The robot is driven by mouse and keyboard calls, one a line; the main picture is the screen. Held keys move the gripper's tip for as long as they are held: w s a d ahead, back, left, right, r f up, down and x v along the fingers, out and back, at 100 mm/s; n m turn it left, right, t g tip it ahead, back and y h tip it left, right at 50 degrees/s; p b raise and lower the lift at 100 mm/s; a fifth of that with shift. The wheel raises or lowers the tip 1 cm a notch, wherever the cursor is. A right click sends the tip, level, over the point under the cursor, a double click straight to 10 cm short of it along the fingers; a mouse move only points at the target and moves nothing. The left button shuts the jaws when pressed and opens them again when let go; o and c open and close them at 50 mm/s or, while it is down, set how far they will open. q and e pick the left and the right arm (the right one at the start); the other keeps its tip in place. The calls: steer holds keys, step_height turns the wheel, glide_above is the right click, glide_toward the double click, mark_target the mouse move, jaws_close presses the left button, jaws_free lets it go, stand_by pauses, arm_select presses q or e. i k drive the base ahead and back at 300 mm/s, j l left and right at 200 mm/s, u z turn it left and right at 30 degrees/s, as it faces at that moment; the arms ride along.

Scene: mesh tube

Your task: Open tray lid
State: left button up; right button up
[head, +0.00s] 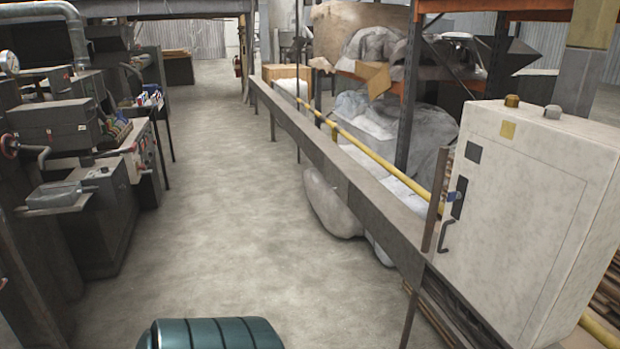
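A small grey tray-like box (55,195) sticks out from the front of a dark machine at the left. Its flat grey top looks shut, but it is small in the picture and I cannot make out a hinge or handle. I cannot tell for certain that this is the tray with the lid. Neither of my grippers is in view.
Dark machines (100,215) with pipes and coloured controls line the left side. A long metal rail (340,165) runs along the right, beside a pale cabinet (515,215). Wrapped bundles (385,120) lie behind the rail. The concrete floor (215,200) between is clear.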

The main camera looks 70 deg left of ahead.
mark_target(335, 178)
steer(key=u, duration=2)
steer(key=i+z, duration=0.1)
steer(key=z, duration=0.25)
steer(key=i+j+z, duration=0.1)
steer(key=z, duration=0.2)
steer(key=i+j+z, duration=0.5)
steer(key=j, duration=0.25)
steer(key=i+j, duration=0.2)
steer(key=i+j+z, duration=0.15)
steer(key=j, duration=0.3)
steer(key=i+j, duration=0.25)
steer(key=i+j+z, duration=0.1)
steer(key=j, duration=0.3)
steer(key=i+j, duration=0.4)
steer(key=j, duration=0.25)
steer(key=i+j, duration=0.2)
steer(key=j, duration=0.15)
steer(key=i+j, duration=0.15)
steer(key=j, duration=0.25)
steer(key=i+j, duration=0.15)
steer(key=j, duration=0.2)
steer(key=z, duration=0.05)
